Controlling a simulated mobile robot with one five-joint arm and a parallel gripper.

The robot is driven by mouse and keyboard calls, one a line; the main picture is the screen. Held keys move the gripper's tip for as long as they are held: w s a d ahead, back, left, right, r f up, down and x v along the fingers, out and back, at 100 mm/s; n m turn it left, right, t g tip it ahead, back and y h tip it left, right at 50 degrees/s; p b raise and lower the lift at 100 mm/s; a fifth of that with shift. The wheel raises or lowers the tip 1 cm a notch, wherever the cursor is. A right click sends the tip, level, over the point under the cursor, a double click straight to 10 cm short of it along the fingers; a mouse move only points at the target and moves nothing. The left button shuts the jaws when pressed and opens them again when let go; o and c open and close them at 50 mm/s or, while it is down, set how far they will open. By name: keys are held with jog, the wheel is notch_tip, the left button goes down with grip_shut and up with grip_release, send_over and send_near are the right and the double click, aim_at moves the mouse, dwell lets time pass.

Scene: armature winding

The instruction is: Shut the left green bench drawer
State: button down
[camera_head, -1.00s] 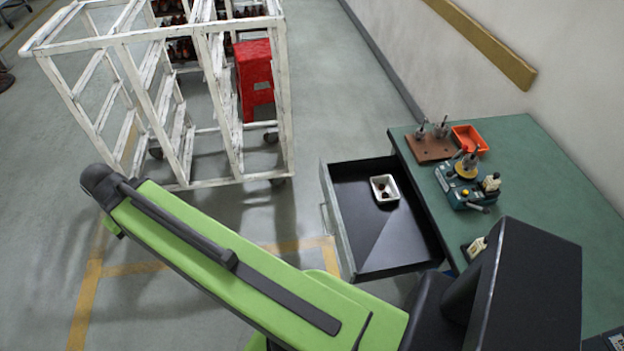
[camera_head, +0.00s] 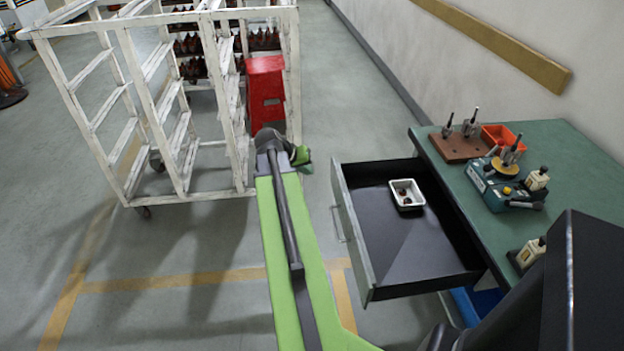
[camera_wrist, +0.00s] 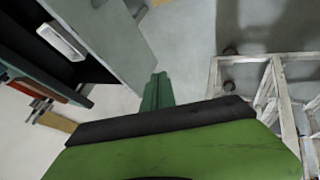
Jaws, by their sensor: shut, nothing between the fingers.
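The bench drawer (camera_head: 410,245) stands open from the green-topped bench (camera_head: 560,150). It has a black inside, a grey front panel (camera_head: 355,232) and a bar handle (camera_head: 338,222). A white tray (camera_head: 406,195) with small dark items lies in it. In the wrist view the drawer front (camera_wrist: 118,38) is at the upper left, with the tray (camera_wrist: 62,41) behind it. My gripper (camera_head: 303,158) is at the far end of my green arm, left of the drawer's far front corner and apart from it. Its green fingers (camera_wrist: 157,90) are shut and empty in the wrist view.
Tools, a brown block (camera_head: 460,145) and an orange bin (camera_head: 500,136) are on the bench. Floor before the drawer is clear.

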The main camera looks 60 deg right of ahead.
jog(key=shift+s+d+f+b, duration=0.65)
jog(key=shift+d+f+b, duration=0.2)
jog(key=shift+d+f, duration=0.3)
jog(key=shift+s+d+f+b, duration=0.65)
jog(key=shift+d+f+b, duration=0.3)
jog(key=shift+d, duration=0.25)
jog(key=shift+s+d+f+b, duration=0.65)
jog(key=shift+d+f+b, duration=0.1)
jog(key=shift+d+f, duration=0.4)
